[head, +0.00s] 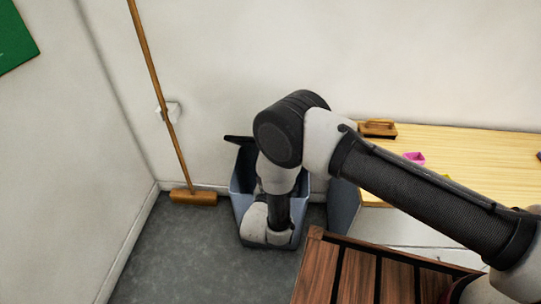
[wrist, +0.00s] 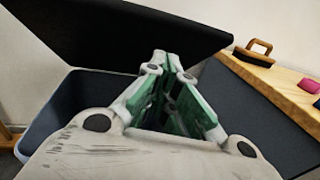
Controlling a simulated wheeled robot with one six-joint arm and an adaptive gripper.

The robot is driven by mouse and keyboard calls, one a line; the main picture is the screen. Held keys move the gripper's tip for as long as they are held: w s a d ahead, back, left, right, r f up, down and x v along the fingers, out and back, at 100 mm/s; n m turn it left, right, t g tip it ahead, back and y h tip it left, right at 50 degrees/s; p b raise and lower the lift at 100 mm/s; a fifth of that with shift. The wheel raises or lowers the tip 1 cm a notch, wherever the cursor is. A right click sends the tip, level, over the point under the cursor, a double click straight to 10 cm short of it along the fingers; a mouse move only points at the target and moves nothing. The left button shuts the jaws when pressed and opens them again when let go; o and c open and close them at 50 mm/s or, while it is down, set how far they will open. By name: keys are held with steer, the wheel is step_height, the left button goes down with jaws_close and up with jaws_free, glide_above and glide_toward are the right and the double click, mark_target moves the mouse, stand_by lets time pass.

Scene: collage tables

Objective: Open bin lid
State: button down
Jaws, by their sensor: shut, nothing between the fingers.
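The blue-grey bin (head: 240,205) stands on the floor against the back wall, partly hidden behind my arm. Its black lid (head: 238,140) is raised at the back, and part of the dark inside shows. In the wrist view the lid (wrist: 110,35) slants above the bin's rim (wrist: 52,108), with a gap between them. My gripper (wrist: 172,62) is shut and empty, its fingertips close to the lid's lower edge. I cannot tell whether they touch it. In the head view my arm hides the fingers.
A wooden table (head: 470,145) stands right of the bin, with a wooden-handled brush (head: 378,128) and a pink block (head: 414,157) on it. A broom (head: 170,125) leans against the wall at the left. A brown slatted surface (head: 335,268) is in front. Floor is clear at the left.

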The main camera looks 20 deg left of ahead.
steer(key=s+a+f+n+y, duration=0.2)
steer(key=s+a+f+y, duration=0.1)
steer(key=s+f, duration=0.1)
steer(key=r+x, duration=0.2)
steer(key=x, duration=1)
steer(key=shift+w+a+n, duration=0.2)
steer(key=shift+a+n, duration=0.05)
steer(key=shift+n, duration=0.05)
steer(key=shift+r, duration=0.1)
